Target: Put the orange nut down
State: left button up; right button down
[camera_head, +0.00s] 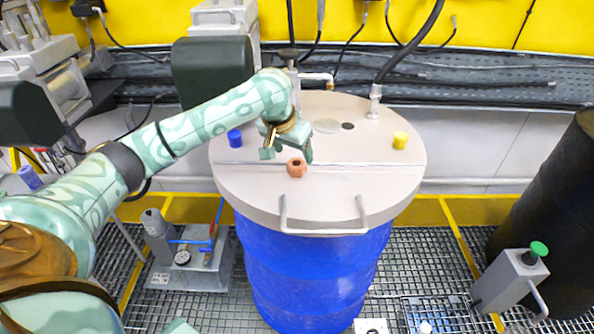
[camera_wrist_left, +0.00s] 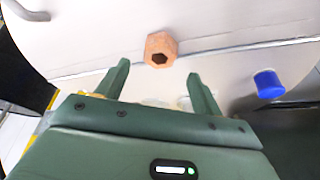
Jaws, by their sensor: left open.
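The orange nut (camera_head: 297,168) sits on the beige lid (camera_head: 360,190) of a blue drum, close to the lid's seam line. It also shows in the left wrist view (camera_wrist_left: 160,49), just beyond the fingertips, with its dark hole visible. My left gripper (camera_head: 287,155) is just above the lid, behind and slightly left of the nut in the head view. Its two fingers are apart with nothing between them, as the left wrist view (camera_wrist_left: 157,78) also shows. The nut is clear of both fingers. My right gripper is not in view.
A blue piece (camera_head: 235,138) and a yellow piece (camera_head: 400,140) stand on the lid. A handle (camera_head: 322,230) rises at its front edge. Pipes and a motor stand at the back. A green-topped box (camera_head: 515,280) is at the right.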

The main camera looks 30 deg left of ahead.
aim_at(296, 163)
pick_arm(q)
jog(key=x, duration=0.1)
jog(key=b+x, duration=0.1)
jog(key=x, duration=0.3)
jog(key=shift+s+d+f+b, duration=0.1)
jog(key=shift+s+b, duration=0.25)
jog(key=shift+b, duration=0.05)
jog(key=shift+w+f, duration=0.1)
jog(key=c, duration=1.4)
